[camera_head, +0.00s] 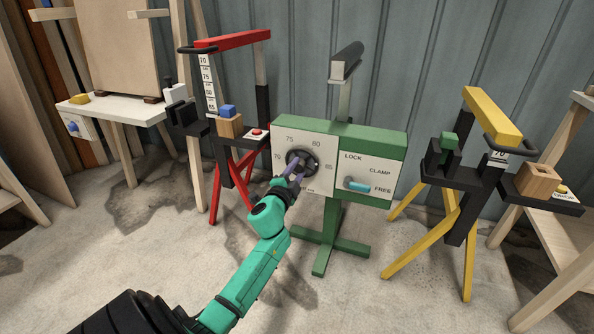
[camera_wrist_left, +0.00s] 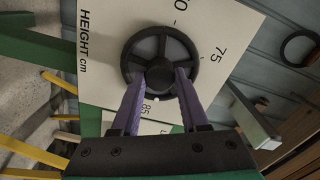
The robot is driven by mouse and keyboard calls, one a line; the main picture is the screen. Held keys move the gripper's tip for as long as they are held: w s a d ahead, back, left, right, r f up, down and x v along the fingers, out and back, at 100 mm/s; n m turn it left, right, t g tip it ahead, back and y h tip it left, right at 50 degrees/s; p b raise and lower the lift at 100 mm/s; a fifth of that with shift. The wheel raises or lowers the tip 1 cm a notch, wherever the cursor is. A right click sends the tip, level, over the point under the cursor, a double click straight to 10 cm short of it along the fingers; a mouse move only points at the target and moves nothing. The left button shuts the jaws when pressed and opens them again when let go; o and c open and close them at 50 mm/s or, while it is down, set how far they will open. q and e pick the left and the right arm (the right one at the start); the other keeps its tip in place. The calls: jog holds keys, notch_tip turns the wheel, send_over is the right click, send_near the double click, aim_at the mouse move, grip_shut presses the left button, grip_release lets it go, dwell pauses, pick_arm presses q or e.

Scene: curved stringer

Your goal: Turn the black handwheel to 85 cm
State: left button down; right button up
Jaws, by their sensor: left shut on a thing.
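The black handwheel (camera_head: 301,163) is on the white face of a green stand, ringed by a scale with 70, 75, 80 and 85. It also shows in the left wrist view (camera_wrist_left: 136,49), face-on. My left gripper (camera_head: 294,178) has its purple fingers shut on the wheel. In the left wrist view the fingers (camera_wrist_left: 158,76) reach its lower half, one on each side of the hub. A small pale spot sits at the wheel's rim by the 85 mark; I cannot tell whether it is the pointer. My right gripper is not in view.
A lever (camera_head: 357,184) on the same panel lies toward FREE. A red stand (camera_head: 233,41) is at the left and a yellow stand (camera_head: 490,116) at the right. A white-topped table (camera_head: 117,107) is further left. The floor in front is clear.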

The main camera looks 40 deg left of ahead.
pick_arm(q)
jog(key=shift+f+m, duration=0.1)
jog(key=shift+m, duration=1)
jog(key=shift+c, duration=2.1)
grip_release()
jog(key=p+v, duration=0.2)
jog(key=v, duration=1.2)
jog(key=shift+s+d, duration=0.2)
jog(key=shift+s, duration=0.1)
